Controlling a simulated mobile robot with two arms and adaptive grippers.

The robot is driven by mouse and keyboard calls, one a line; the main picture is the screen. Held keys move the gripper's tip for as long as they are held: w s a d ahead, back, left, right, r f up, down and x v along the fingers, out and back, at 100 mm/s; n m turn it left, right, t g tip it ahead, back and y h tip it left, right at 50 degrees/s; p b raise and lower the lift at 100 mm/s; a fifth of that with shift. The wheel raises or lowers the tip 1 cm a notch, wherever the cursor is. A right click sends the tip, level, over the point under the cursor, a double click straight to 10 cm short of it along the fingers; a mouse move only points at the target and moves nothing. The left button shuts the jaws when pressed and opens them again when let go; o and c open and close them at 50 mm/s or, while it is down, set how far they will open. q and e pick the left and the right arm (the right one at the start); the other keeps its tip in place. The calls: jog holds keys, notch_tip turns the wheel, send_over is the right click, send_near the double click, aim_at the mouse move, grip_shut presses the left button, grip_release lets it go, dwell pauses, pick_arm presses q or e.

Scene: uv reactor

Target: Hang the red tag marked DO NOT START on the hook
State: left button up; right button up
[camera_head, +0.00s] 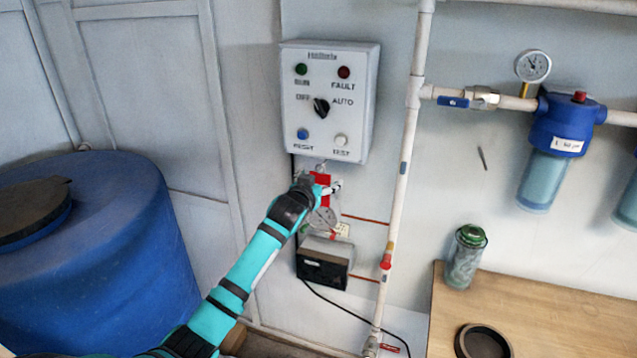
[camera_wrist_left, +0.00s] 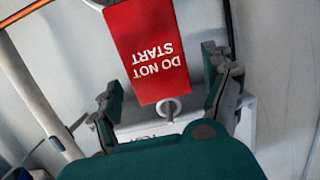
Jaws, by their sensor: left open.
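The red tag (camera_head: 322,191) hangs flat against the wall just below the control box. In the left wrist view the tag (camera_wrist_left: 153,50) shows DO NOT START upside down. A round metal piece (camera_wrist_left: 168,107), seemingly the hook, sits at the tag's top edge; I cannot tell whether it passes through the tag. In the head view a small metal part (camera_head: 320,166) shows there under the box. My left gripper (camera_head: 320,185) is open, its fingers (camera_wrist_left: 163,75) spread on both sides of the tag, apart from it. My right gripper is not in view.
The control box (camera_head: 331,103) with lamps and a knob is directly above. A round gauge (camera_head: 325,220) and a black box (camera_head: 323,264) are below. A vertical pipe (camera_head: 402,170) stands close at right. A blue tank (camera_head: 110,265) is at left, a wooden table (camera_head: 560,315) at right.

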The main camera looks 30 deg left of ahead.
pick_arm(q)
jog(key=shift+s, duration=0.1)
jog(key=v, duration=1.2)
notch_tip(320, 180, down, 21)
jog(key=g+h, duration=0.1)
jog(key=g, duration=0.2)
jog(key=s+d+f+m+g, duration=0.1)
jog(key=s+d+f, duration=0.1)
jog(key=s+f, duration=0.35)
jog(key=s+d+f+g+h, duration=0.1)
jog(key=s+f+g, duration=0.1)
jog(key=f, duration=0.7)
jog(key=s+d+f+m+g, duration=0.15)
jog(key=s+f, duration=0.25)
jog(key=f, duration=0.4)
jog(key=s+d+f+m+g+h, duration=0.1)
jog(key=s+d+f+g, duration=0.35)
jog(key=s+f, duration=1.25)
jog(key=s+d+f, duration=0.2)
jog(key=s, duration=0.5)
jog(key=s+d+f+m+g, duration=0.1)
jog(key=s+d, duration=0.2)
jog(key=s, duration=0.5)
jog(key=s+d+f+m+g+h, duration=0.1)
jog(key=s+d+f, duration=0.1)
jog(key=s, duration=0.5)
jog(key=shift+s+d+f, duration=0.25)
jog(key=shift+d+f, duration=0.05)
